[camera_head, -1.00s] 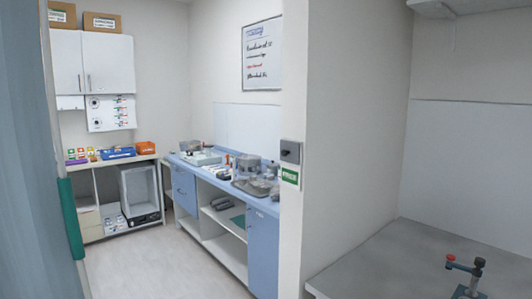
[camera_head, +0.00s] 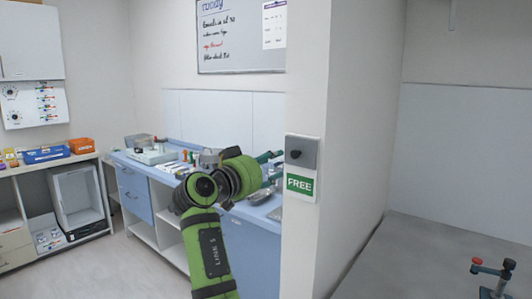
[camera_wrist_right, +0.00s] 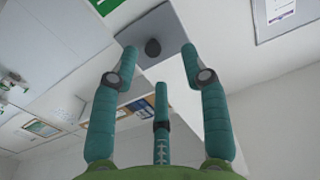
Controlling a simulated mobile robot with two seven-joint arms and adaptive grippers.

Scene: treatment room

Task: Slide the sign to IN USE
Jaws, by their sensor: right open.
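The door sign is a grey slider plate (camera_head: 307,147) with a dark knob (camera_head: 295,154), mounted on the end of the wall. Below it a green panel (camera_head: 300,184) reads FREE. My right gripper (camera_head: 272,170), on a green arm, is just left of the sign in the head view, its teal fingers pointing toward it. In the wrist view my right gripper (camera_wrist_right: 159,62) is open and empty. The knob (camera_wrist_right: 153,48) appears between its fingertips, in front of the grey plate; I see no contact. Part of the green panel (camera_wrist_right: 104,5) shows at the top edge. My left gripper is out of view.
A blue-fronted counter (camera_head: 150,202) with instruments runs behind my right arm. A whiteboard (camera_head: 238,40) hangs above it. A grey worktop (camera_head: 425,255) with a small red-knobbed stand (camera_head: 492,278) is at the right. Floor is clear at the lower left.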

